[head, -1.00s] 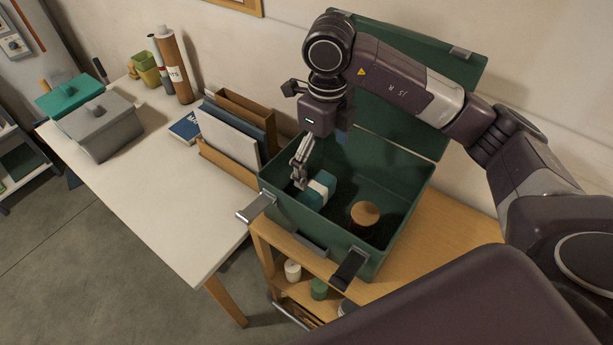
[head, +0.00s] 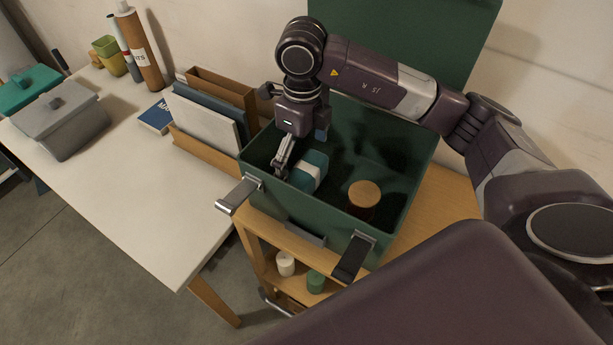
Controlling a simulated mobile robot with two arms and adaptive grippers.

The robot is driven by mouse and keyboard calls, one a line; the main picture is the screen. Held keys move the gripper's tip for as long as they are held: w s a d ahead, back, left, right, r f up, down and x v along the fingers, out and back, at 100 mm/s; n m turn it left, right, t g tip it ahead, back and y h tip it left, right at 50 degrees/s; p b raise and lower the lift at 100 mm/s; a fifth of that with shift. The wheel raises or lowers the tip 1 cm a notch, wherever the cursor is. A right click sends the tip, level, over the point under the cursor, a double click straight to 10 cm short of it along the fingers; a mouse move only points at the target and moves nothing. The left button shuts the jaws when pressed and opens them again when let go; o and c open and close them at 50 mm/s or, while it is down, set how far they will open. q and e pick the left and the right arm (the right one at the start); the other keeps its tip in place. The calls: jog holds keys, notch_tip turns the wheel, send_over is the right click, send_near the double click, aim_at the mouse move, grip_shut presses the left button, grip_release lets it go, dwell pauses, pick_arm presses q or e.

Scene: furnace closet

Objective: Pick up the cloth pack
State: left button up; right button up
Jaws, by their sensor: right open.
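The cloth pack (head: 309,170), a teal bundle with a white band, lies inside the green open case (head: 400,215) near its left wall. My right gripper (head: 281,172) reaches down into the case at the pack's left end. Its jaws are open, and the visible finger is beside or against the pack; I cannot tell whether it touches. The far finger is hidden. My left gripper is out of view.
A jar with a wooden lid (head: 363,195) stands in the case, right of the pack. The case sits on a wooden shelf cart (head: 437,225). Left is a white table (head: 130,190) with a file holder (head: 205,140) and a grey box (head: 62,125). The case lid (head: 400,45) stands open behind.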

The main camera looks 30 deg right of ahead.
aim_at(307, 167)
jog(key=f+p, duration=0.1)
jog(key=f, duration=0.2)
jog(key=f+p, duration=0.1)
jog(key=f, duration=0.1)
jog(key=shift+d+f+p, duration=0.15)
jog(key=shift+d+p, duration=0.15)
jog(key=shift+d, duration=0.1)
jog(key=shift+f, duration=0.4)
jog(key=shift+c, duration=0.4)
jog(key=c, duration=1.1)
jog(key=shift+r, duration=0.1)
